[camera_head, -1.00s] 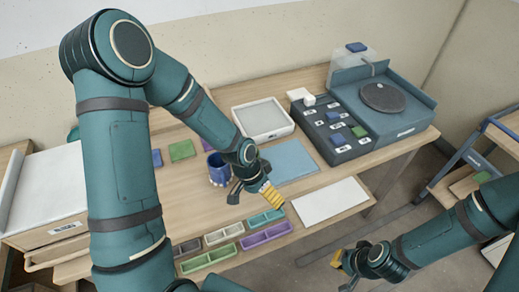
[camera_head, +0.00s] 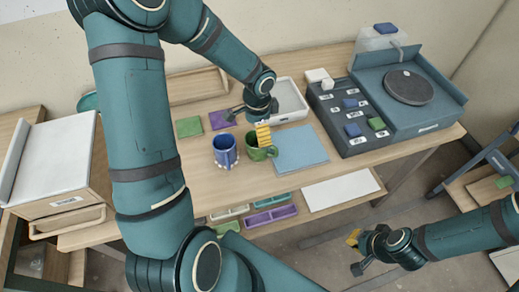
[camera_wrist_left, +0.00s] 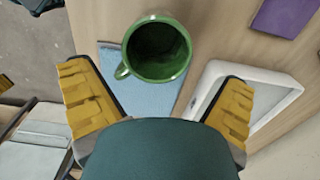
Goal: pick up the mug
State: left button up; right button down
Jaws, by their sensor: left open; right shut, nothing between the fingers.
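A green mug (camera_head: 262,150) stands upright on the wooden table, just right of a blue mug (camera_head: 225,152). In the left wrist view the green mug (camera_wrist_left: 158,50) shows from above, empty, its handle toward the lower left. My left gripper (camera_head: 262,132) is open at the green mug and hides part of it in the head view. In the left wrist view its two yellow fingers (camera_wrist_left: 157,82) are spread, with the mug beyond and between them. I cannot tell whether they touch it. My right gripper (camera_head: 353,252) is shut and empty, off the table's front side.
A blue mat (camera_head: 302,150) and a white tray (camera_head: 290,102) lie close to the green mug. Green (camera_head: 189,127) and purple (camera_head: 221,119) squares lie behind the blue mug. Small coloured trays (camera_head: 270,216) line the front edge. A dark sorter box (camera_head: 345,140) stands right.

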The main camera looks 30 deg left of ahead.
pick_arm(q)
jog(key=f, duration=0.2)
jog(key=f+b, duration=0.1)
jog(key=f, duration=0.2)
jog(key=shift+d+f, duration=0.2)
jog(key=shift+f, duration=0.15)
jog(key=shift+s, duration=0.1)
jog(key=c, duration=1.2)
